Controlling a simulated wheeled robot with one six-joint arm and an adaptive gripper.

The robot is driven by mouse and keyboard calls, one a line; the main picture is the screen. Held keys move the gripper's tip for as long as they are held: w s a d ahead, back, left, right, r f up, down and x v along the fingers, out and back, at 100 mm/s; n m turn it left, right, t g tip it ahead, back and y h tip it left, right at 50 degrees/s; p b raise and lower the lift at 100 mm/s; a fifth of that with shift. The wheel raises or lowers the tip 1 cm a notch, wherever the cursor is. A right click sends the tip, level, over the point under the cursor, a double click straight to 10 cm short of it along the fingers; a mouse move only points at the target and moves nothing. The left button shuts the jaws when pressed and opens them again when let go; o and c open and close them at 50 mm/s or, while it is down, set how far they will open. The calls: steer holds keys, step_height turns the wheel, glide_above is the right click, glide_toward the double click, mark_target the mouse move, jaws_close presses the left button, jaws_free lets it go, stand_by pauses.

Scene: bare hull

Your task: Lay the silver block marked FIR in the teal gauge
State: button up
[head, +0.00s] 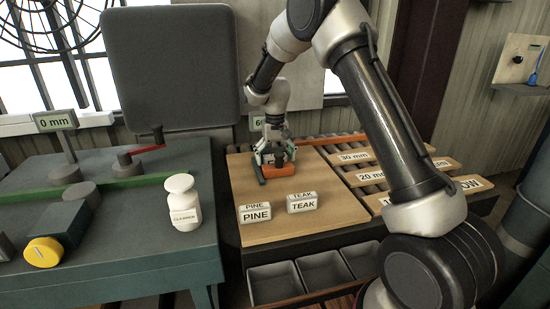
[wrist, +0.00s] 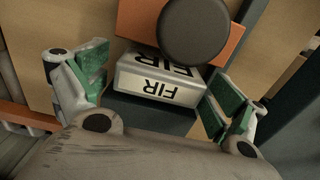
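The silver block marked FIR (wrist: 158,84) lies between my gripper's two green-padded fingers in the wrist view, its lettering upside down there. My gripper (wrist: 160,78) is open around it, with a narrow gap at the block's left end; contact at the right end is hard to judge. In the head view my gripper (head: 272,157) is low over the back of the wooden board and mostly hides the block. A dark bar (head: 260,173) lies beside the gripper; I cannot tell whether it is part of the teal gauge.
An orange piece (head: 284,169) with a dark round knob (wrist: 193,30) is right beside the FIR block. Blocks marked PINE (head: 256,213) and TEAK (head: 302,204) stand nearer. A white bottle (head: 184,203) stands on the left teal bench (head: 130,255). Open bins (head: 275,284) lie in front.

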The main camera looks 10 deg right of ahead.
step_height(320, 180, up, 13)
steer(key=s+d+r+t, duration=0.1)
steer(key=s+d+r, duration=0.4)
steer(key=s+r, duration=0.2)
steer(key=s+d+r+t, duration=0.1)
steer(key=s+d+r, duration=0.15)
steer(key=s, duration=0.35)
steer(key=s+d+r, duration=0.2)
steer(key=s+r, duration=0.1)
steer(key=s, duration=0.3)
steer(key=s+d+f+t, duration=0.1)
steer(key=s+d, duration=0.1)
steer(key=s, duration=0.8)
steer(key=s+d+f+t, duration=0.1)
steer(key=s+d+f, duration=0.1)
steer(key=s, duration=0.9)
steer(key=shift+d+f, duration=0.2)
steer(key=shift+d, duration=0.5)
